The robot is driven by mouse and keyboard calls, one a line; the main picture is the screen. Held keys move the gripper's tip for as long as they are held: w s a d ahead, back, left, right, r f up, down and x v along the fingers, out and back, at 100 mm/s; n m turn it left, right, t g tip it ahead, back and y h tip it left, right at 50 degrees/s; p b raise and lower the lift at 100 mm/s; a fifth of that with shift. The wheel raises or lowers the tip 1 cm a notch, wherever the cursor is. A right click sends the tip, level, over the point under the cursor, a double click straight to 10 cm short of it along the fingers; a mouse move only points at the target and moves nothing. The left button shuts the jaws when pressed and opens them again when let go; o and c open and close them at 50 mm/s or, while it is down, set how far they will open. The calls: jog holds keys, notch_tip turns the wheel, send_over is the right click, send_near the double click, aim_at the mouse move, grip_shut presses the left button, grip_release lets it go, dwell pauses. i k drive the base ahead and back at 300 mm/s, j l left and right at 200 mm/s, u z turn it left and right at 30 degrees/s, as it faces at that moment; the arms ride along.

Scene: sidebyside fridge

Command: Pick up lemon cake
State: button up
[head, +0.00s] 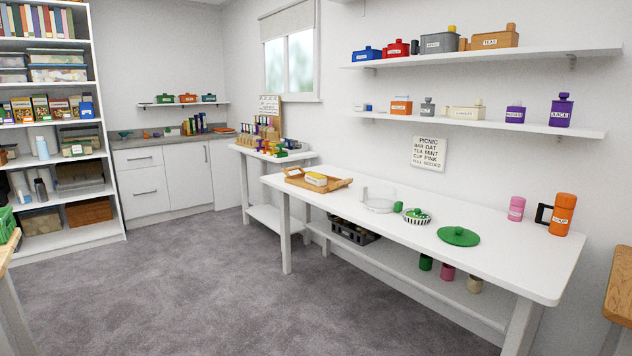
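No object is clearly readable as the lemon cake. A small yellow and white block with a label too small to read (316,180) lies in a wooden tray (340,184) at the far left end of the long white table (480,215); I cannot tell whether it is the cake. A low clear glass dish (379,207) stands in the middle of the table, and I see no cake in it. A small round dish with a dark striped side (416,217) sits to its right. My gripper is not in view.
A black crate (354,230) sits on the lower shelf. Grey carpet (190,290) is open left of the table. Wall shelves (480,122) hang above.

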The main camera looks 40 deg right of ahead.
aim_at(317, 179)
jog(key=i+j+z, duration=0.1)
jog(key=i+z, duration=0.25)
jog(key=i, duration=1.95)
jog(key=i+z, duration=0.4)
jog(key=i+j+z, duration=0.25)
jog(key=z, duration=0.2)
jog(key=i+j+z, duration=0.7)
jog(key=z, duration=0.15)
jog(key=i+j+z, duration=0.2)
jog(key=j+z, duration=0.2)
jog(key=j, duration=0.15)
jog(key=i+j+z, duration=0.15)
jog(key=j+z, duration=0.3)
jog(key=i+j, duration=0.1)
jog(key=i, duration=0.4)
